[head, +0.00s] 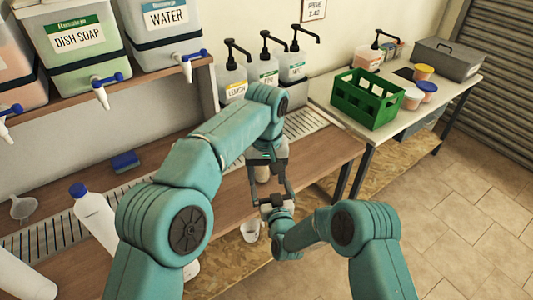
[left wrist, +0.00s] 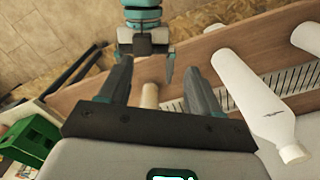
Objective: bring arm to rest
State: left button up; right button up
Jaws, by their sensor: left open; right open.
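My left arm (head: 215,150) reaches from the lower left over the bench, bent at the elbow, with its gripper (head: 268,188) pointing down near the bench's front edge. In the left wrist view its two fingers (left wrist: 164,92) are apart with nothing held. A small pale cylinder (left wrist: 148,97) shows beyond the gap between them; the head view partly hides it. My right arm (head: 335,228) is folded low at the front, its gripper close to the left one. The right gripper also shows in the left wrist view (left wrist: 153,68), with its fingers apart and empty.
Drums labelled DISH SOAP (head: 88,50) and WATER (head: 167,30) stand on a raised shelf with taps. Pump bottles (head: 233,82) line the wall. A green crate (head: 368,98) stands on the right-hand table.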

pick_arm(q)
jog(key=shift+s, duration=0.1)
